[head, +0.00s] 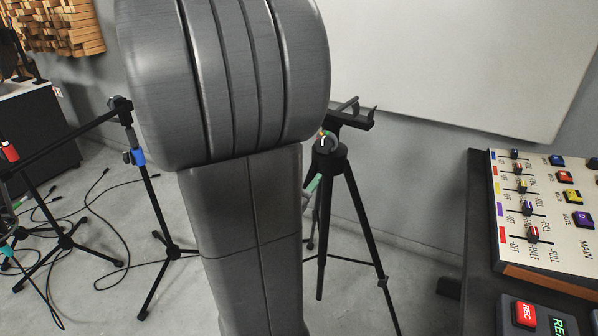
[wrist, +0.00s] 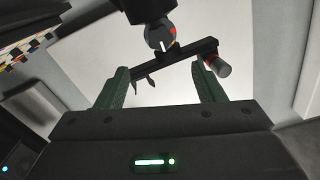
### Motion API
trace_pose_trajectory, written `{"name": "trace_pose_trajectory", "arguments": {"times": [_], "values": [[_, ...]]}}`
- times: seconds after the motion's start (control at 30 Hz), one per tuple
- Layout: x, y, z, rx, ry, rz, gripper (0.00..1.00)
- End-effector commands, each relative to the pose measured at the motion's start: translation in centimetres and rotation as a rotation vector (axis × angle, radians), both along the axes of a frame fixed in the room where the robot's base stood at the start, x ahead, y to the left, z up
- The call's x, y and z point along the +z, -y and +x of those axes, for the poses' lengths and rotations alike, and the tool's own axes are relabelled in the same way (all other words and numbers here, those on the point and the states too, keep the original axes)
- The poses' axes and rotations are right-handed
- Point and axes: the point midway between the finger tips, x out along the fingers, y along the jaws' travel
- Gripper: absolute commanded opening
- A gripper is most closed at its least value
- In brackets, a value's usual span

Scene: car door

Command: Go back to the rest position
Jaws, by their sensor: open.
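My gripper (wrist: 161,78) shows in the wrist view with its two green fingers wide apart. It is open, and I see nothing clamped in it. Beyond the fingertips a black bar (wrist: 175,61) with small hooks crosses the view at a slant, with a round dark knob (wrist: 160,36) above it. I cannot tell how far the bar is from the fingers. In the head view my grey arm fills the middle and I cannot make out the gripper. A black tripod (head: 346,190) with a forked holder on top stands just right of the arm, partly hidden by it.
A mixing console (head: 540,215) with coloured sliders sits on a dark desk at the right, with a red REC button (head: 525,314). Microphone stands (head: 150,200) and loose cables (head: 95,215) cover the left floor. A white panel (head: 450,60) hangs on the grey wall.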

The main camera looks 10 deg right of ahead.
Motion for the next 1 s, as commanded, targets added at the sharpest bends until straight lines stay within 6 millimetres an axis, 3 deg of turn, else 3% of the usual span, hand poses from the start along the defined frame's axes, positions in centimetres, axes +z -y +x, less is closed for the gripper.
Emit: {"name": "trace_pose_trajectory", "arguments": {"times": [0.33, 1.0], "values": [[-0.1, 1.5, 2.0, -0.004, 0.0, 0.0, 0.62], [-0.1, 7.8, 11.5, -0.002, -0.001, -0.001, 0.62]]}}
